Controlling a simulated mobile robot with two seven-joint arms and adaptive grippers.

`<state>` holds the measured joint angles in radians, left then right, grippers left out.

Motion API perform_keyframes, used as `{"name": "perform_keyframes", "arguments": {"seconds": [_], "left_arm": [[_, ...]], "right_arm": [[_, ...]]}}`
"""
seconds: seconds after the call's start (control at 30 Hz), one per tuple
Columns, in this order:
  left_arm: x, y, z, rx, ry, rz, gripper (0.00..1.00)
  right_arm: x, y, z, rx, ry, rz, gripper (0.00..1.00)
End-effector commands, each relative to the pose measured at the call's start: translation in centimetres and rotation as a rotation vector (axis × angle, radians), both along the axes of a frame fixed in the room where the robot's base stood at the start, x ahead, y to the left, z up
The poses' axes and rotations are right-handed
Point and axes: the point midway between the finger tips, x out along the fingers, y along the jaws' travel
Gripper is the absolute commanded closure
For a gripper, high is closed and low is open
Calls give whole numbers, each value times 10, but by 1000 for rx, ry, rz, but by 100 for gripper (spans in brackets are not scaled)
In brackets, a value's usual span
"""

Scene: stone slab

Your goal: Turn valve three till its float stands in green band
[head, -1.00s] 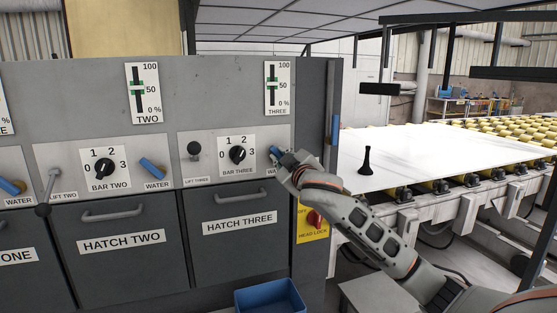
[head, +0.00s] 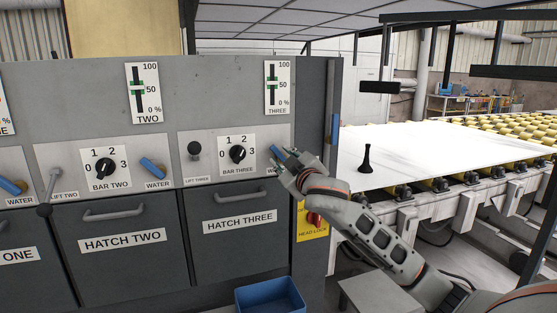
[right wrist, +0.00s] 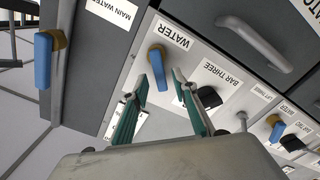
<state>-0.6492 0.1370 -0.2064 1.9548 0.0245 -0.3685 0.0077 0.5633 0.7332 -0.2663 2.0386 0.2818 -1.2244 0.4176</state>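The blue handle of valve three (head: 277,152) shows at the right end of panel three, partly behind my right gripper (head: 287,165). In the right wrist view the blue handle (right wrist: 156,66) hangs from its brass hub beside the WATER label. My right gripper (right wrist: 160,80) is open there, its two green-lined fingers spread, with the handle's free end in the gap between them. I see no grip on it. Gauge three (head: 278,88) has green marks on its dark slot, above the 50 line; the float is too small to tell apart. My left gripper is not in view.
The BAR THREE knob (head: 237,154) and LIFT THREE lever (head: 194,149) are left of the valve. Hatch three (head: 240,240) is below. The blue main water handle (right wrist: 43,60) is around the cabinet corner. A blue bin (head: 270,298) stands below; a white slab (head: 430,150) lies right.

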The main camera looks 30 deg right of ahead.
Motion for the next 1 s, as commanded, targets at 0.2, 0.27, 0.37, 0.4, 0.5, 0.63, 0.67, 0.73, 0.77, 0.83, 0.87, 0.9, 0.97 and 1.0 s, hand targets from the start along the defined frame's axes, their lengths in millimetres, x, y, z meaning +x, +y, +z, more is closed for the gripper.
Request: {"name": "perform_keyframes", "arguments": {"seconds": [0.2, 0.27, 0.37, 0.4, 0.5, 0.63, 0.67, 0.73, 0.77, 0.83, 0.87, 0.9, 0.97, 1.0], "left_arm": [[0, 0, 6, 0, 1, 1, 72], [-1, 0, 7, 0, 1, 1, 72], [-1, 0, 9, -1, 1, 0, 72], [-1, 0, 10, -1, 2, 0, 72], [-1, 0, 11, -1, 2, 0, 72], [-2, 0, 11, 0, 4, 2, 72], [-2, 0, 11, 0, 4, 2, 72], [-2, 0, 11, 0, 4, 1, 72], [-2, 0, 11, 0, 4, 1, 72], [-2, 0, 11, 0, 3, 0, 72], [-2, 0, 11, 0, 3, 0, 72], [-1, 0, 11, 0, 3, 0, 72], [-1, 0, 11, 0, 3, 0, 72], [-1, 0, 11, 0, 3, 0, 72]], "right_arm": [[-16, 4, 0, -1, 1, 2, 72], [-20, 5, 0, -1, 2, 0, 72], [-27, 6, 0, -1, 2, 0, 72], [-29, 7, 0, -1, 2, 0, 72], [-34, 8, 0, 0, 1, 1, 72], [-36, 8, 0, 0, 0, 0, 72], [-37, 9, 0, 0, 0, 0, 72], [-42, 10, 0, 0, 0, 0, 72], [-45, 11, 0, 0, 0, 0, 72], [-55, 14, -1, 0, 0, 1, 72], [-59, 14, -1, 0, 1, 1, 72], [-66, 16, -1, 1, 0, 2, 72], [-76, 19, -1, 0, 2, 2, 72], [-82, 20, -1, 1, 0, 2, 72]]}}
